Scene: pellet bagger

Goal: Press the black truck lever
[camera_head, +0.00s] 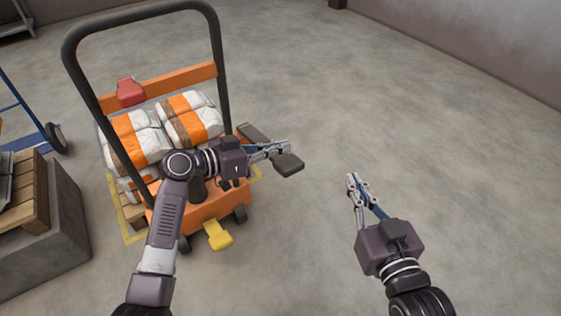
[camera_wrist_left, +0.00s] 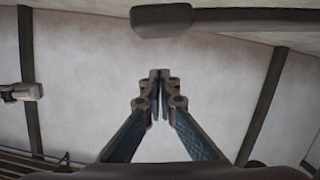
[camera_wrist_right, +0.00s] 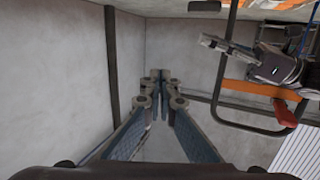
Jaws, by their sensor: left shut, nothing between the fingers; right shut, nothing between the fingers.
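The black truck lever sticks out from the right side of the orange pallet truck (camera_head: 205,205); its dark end pad (camera_head: 288,163) shows beside my left fingertips. The pad also shows at the top of the left wrist view (camera_wrist_left: 160,20), with a bar running right from it. My left gripper (camera_head: 286,147) is shut and empty, and its forearm hides part of the truck and the lever's bar. Whether the fingertips touch the pad I cannot tell. My right gripper (camera_head: 352,182) is shut and empty over open floor, right of the lever.
The truck has a tall black handle frame (camera_head: 70,60), a red lever (camera_head: 130,92) and a yellow pedal (camera_head: 218,236). White and orange bags (camera_head: 190,120) lie on it. A grey block with a pallet (camera_head: 65,235) stands left. The floor at right is clear.

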